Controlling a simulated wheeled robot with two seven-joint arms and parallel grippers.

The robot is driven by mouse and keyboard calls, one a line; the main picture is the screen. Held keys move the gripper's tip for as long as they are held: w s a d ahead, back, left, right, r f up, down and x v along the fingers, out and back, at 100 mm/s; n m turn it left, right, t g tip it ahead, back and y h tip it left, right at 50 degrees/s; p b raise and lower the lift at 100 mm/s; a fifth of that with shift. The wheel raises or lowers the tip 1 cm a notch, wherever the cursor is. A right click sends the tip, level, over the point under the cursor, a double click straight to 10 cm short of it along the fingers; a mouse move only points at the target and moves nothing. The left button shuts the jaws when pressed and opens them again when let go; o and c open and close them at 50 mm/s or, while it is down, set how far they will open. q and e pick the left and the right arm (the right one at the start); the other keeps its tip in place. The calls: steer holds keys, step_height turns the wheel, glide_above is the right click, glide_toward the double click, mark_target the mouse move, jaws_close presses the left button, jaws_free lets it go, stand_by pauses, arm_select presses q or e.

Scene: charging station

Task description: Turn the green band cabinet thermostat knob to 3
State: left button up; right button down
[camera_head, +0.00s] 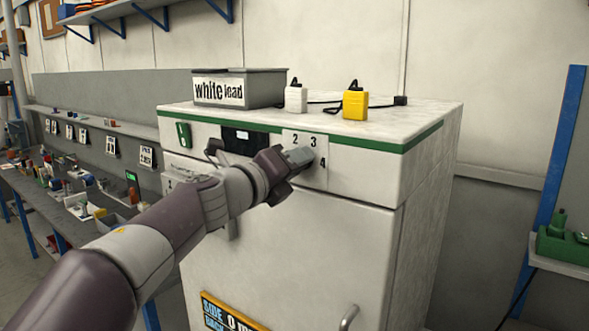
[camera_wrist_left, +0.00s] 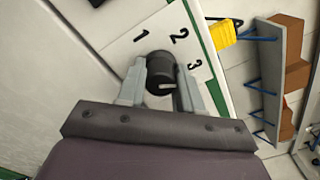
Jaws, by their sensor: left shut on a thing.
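The cabinet (camera_head: 300,235) has a green band (camera_head: 385,146) along its top edge. Its white dial plate (camera_head: 318,178) shows 2, 3 and 4 in the head view. In the left wrist view the dial plate (camera_wrist_left: 125,56) shows 1, 2 and 3; 4 is hidden. The dark round knob (camera_wrist_left: 158,68) sits between the fingers of my left gripper (camera_wrist_left: 160,92), which is shut on it. Its white mark points right, roughly toward 3. In the head view my left gripper (camera_head: 298,158) covers the knob. My right gripper is not in view.
On the cabinet top are a "white lead" box (camera_head: 238,92), a white plug-like item (camera_head: 296,98) and a yellow one (camera_head: 355,103) with cable. A door handle (camera_head: 349,317) sticks out below. A cluttered bench (camera_head: 50,200) stands left; a shelf with a green item (camera_head: 562,243) is right.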

arm_select(q)
steer(key=shift+w+d+f+m, duration=0.1)
steer(key=shift+f+m, duration=0.3)
steer(key=shift+f, duration=0.2)
steer(key=o, duration=0.9)
steer(key=shift+c, duration=0.2)
steer(key=shift+o, duration=0.8)
steer(key=shift+s+r, duration=0.1)
steer(key=shift+s, duration=0.1)
steer(key=shift+s+r, duration=0.1)
steer(key=shift+r, duration=0.1)
steer(key=shift+s+a, duration=0.1)
steer(key=shift+a, duration=0.15)
steer(key=b+v, duration=0.3)
steer(key=v, duration=0.9)
steer(key=shift+s, duration=0.15)
